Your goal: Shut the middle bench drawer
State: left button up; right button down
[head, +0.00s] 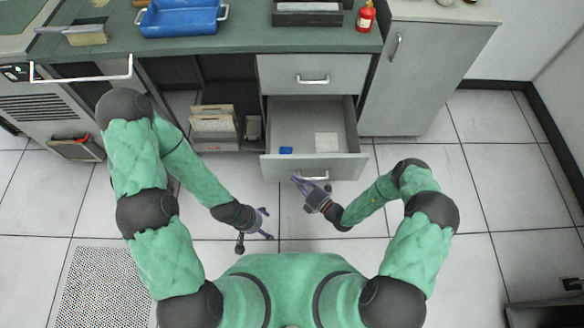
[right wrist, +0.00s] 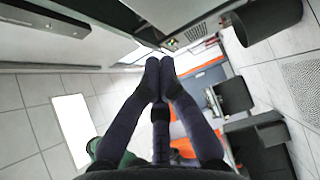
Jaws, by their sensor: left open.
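The middle bench drawer (head: 347,128) is pulled out below the shut top drawer (head: 280,72) in the head view. A blue item (head: 286,150) and a pale square card (head: 326,142) lie inside it. A bar handle (head: 315,177) is on its front. My right gripper (head: 299,181) is close to the drawer front, just left of the handle; contact cannot be told. In the right wrist view its fingertips (right wrist: 160,62) are together with nothing seen between them. My left gripper (head: 268,223) is open and empty, over the floor in front of the bench.
An open shelf with a card rack (head: 213,128) is left of the drawers. A grey cabinet (head: 408,85) stands right.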

aim_at(283, 160)
jog(key=shift+w+a+b, duration=0.35)
jog(key=shift+w, duration=0.65)
jog(key=shift+w+a+b, duration=0.3)
jog(key=shift+w+b, duration=0.05)
jog(key=shift+w, duration=0.65)
jog(key=shift+w+a+b, duration=0.35)
jog(key=shift+w, duration=0.65)
